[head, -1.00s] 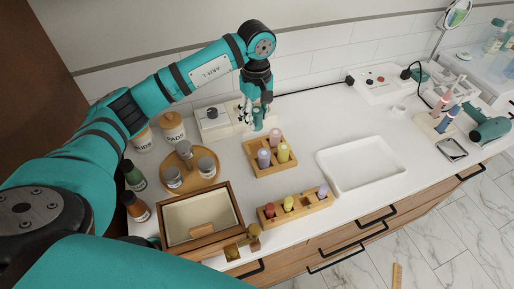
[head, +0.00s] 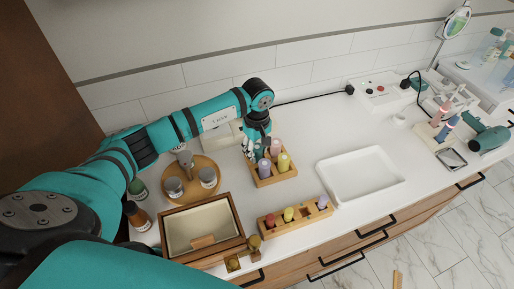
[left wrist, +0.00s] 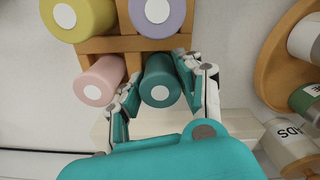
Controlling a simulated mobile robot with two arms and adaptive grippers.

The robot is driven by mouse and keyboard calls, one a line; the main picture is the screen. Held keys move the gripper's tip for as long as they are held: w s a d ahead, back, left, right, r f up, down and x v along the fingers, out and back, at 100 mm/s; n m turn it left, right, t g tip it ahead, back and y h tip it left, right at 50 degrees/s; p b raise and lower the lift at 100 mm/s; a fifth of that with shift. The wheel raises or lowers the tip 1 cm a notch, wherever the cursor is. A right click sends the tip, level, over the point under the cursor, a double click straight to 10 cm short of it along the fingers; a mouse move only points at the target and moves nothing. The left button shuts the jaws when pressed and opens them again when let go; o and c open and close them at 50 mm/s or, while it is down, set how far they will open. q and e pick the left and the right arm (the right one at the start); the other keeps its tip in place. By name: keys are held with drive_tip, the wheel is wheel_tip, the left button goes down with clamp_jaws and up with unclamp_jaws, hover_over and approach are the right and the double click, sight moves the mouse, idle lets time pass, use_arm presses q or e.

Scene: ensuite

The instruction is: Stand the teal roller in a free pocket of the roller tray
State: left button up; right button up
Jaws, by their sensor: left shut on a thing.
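The wooden roller tray (head: 275,182) stands on the counter with a pink roller (head: 276,146), a yellow roller (head: 284,161) and a lavender roller (head: 264,169) upright in it. My left gripper (head: 256,153) is at the tray's back left corner. In the left wrist view, it is shut on the teal roller (left wrist: 159,82), one finger on each side. The teal roller is upright at the corner beside the pink roller (left wrist: 100,80) and behind the lavender one (left wrist: 158,15). Its lower end is hidden, so I cannot tell how deep it sits. My right gripper is out of view.
A round wooden tray (head: 205,190) with jars is to the left. An open wooden box (head: 200,226) and a rack of small bottles (head: 296,218) are in front. A white basin tray (head: 360,174) is to the right, with clear counter around it.

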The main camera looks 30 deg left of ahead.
use_arm(q)
drive_tip(key=shift+f, duration=0.2)
drive_tip(key=o, duration=0.9)
drive_tip(key=shift+r, duration=0.1)
